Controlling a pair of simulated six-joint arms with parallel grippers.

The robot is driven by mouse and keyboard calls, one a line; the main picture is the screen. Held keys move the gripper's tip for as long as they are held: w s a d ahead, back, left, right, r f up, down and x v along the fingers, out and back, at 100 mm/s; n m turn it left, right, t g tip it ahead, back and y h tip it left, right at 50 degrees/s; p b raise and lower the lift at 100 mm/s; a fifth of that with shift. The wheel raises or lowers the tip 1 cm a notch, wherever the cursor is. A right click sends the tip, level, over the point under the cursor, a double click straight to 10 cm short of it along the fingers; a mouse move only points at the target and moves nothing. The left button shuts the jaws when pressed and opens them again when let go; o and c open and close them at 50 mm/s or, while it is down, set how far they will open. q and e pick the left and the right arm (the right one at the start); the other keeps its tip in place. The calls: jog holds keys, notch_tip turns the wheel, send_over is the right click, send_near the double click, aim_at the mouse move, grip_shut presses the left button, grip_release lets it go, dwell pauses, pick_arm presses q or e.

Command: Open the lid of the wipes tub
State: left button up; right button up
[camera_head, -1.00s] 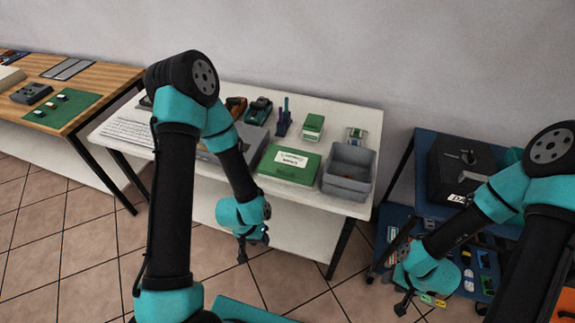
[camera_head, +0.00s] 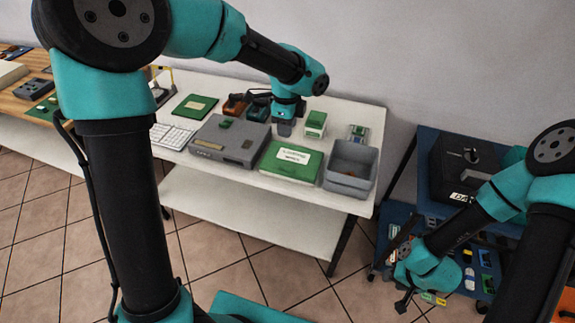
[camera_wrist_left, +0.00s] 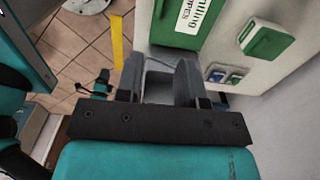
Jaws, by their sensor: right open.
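The wipes tub (camera_head: 276,172) is a flat green box with a white label on its top, lying on the white table. Its lid looks closed. Its green top and part of the label (camera_wrist_left: 195,12) show at the top of the left wrist view. My left gripper (camera_head: 284,128) points down over the table, just behind the tub in the head view. Its fingers (camera_wrist_left: 158,75) are apart, with no object seen held between them. My right gripper (camera_head: 404,303) hangs at the lower right, away from the table, open.
A grey bin (camera_head: 348,186) stands right of the tub, and a grey device (camera_head: 228,146) lies left of it. A small green-and-white box (camera_head: 315,122) stands behind, also in the left wrist view (camera_wrist_left: 266,40). A keyboard (camera_head: 172,136) lies at the left.

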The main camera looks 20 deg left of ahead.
aim_at(287, 167)
pick_arm(q)
jog(key=shift+r, duration=0.25)
jog(key=shift+f, duration=0.15)
notch_tip(287, 167, down, 17)
jog(key=shift+f, duration=0.1)
dwell(0.6)
jog(key=shift+c, duration=0.3)
grip_shut()
